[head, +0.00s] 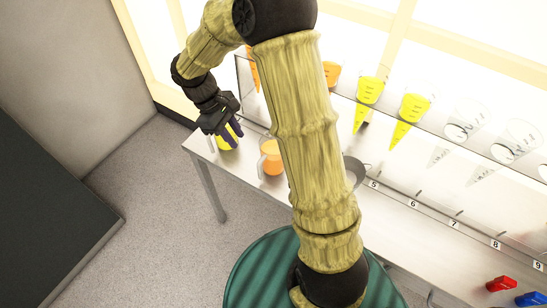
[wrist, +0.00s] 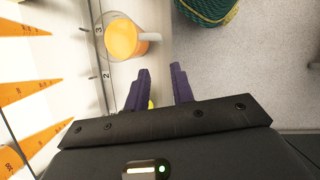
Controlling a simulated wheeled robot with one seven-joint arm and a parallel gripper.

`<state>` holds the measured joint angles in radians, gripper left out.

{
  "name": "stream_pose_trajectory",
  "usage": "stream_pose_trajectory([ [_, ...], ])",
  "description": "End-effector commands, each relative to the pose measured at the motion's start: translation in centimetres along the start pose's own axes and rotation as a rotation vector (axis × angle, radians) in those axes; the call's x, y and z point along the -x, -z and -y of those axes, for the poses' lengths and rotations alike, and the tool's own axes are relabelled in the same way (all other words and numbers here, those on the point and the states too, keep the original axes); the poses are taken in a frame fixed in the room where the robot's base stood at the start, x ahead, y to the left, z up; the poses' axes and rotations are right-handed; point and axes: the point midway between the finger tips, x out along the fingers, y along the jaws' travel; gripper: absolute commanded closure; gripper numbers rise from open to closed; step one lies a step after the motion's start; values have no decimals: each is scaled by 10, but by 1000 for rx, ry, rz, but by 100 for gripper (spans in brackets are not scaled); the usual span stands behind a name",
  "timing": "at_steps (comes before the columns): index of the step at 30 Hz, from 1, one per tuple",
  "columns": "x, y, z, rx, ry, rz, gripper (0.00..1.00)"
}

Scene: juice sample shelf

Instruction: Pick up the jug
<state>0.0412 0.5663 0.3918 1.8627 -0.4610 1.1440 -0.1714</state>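A jug with yellow contents (head: 224,144) stands at the left end of the white table. My gripper (head: 234,134) is right at it, and its dark fingers cover part of it. A small patch of yellow shows by the left finger's base; the rest of that jug is hidden there. I cannot tell whether the fingers touch it. A jug with orange contents (head: 271,158) stands to the right, its pale handle visible in the wrist view (wrist: 122,39).
A clear rack (head: 450,116) along the back holds orange, yellow and empty cones above numbered places. Red (head: 501,284) and blue (head: 530,299) pieces lie at the right. A green round object (wrist: 205,8) is beside the table.

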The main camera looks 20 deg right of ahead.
Motion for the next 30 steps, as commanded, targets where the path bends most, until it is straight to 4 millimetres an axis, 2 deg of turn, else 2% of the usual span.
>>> stream_pose_trajectory([
  [1, -11, 0, 0, 2, 2, 4, 76],
  [9, -58, 0, 0, 2, 2, 4, 76],
  [15, -88, 0, 0, 1, 1, 2, 76],
  [27, -93, 0, 0, 0, 0, 0, 76],
  [30, -100, -1, 0, 1, 1, 1, 76],
])
